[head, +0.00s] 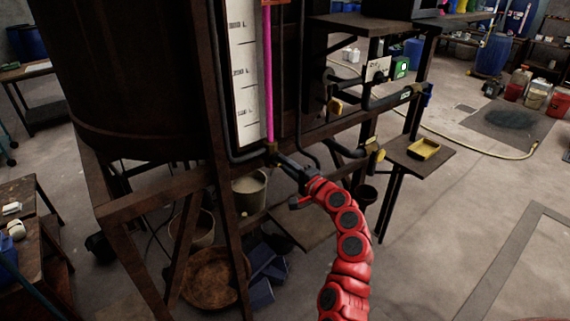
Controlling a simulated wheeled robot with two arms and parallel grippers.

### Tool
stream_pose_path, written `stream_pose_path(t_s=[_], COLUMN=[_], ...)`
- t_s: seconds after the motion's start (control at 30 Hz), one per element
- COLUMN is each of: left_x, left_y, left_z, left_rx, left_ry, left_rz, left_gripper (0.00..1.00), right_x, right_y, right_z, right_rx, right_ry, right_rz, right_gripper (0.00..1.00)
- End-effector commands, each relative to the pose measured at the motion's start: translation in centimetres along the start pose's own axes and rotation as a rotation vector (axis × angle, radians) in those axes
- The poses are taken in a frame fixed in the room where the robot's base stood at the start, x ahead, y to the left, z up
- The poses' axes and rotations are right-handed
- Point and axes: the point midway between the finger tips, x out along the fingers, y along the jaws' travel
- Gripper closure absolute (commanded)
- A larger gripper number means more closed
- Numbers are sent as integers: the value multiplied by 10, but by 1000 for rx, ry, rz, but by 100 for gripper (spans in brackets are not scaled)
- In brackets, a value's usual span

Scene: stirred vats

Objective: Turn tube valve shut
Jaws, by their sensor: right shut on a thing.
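A clear level tube (268,85) with pink liquid stands upright beside a white scale board (244,75) on the front of the vat frame. The tube valve (271,149) is a small brass-coloured fitting at the tube's foot. My right gripper (281,158), on the red arm reaching up from below, is shut on the valve's small handle. The dark jaws hide most of the handle, so its angle cannot be told. My left gripper is not in view.
A large dark vat (130,70) stands on a rusty frame at left. Dark pipes and yellow-handled valves (375,152) are to the right, near a small shelf with a yellow tray (423,148). Buckets and a rusty pan (212,280) are below.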

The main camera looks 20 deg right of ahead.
Motion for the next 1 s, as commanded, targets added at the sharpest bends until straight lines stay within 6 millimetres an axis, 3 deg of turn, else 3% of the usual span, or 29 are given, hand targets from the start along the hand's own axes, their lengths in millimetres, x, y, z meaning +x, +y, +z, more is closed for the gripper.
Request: stream_pose_path(t_s=[0.2, 0.23, 0.4, 0.77, 1.0], left_x=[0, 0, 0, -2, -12], left_y=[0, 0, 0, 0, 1], left_z=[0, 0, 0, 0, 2], left_rx=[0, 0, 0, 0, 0], left_ry=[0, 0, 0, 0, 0], left_rz=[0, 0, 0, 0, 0], left_gripper=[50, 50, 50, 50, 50], right_x=[0, 0, 0, -3, -33], right_y=[0, 0, 0, 1, 4], right_z=[-1, -1, -1, 0, -1], right_rx=[1, 1, 0, 0, 1], right_ry=[2, 2, 1, 0, 4], right_rz=[0, 0, 0, -1, -1], right_gripper=[100, 80, 51, 51, 51])
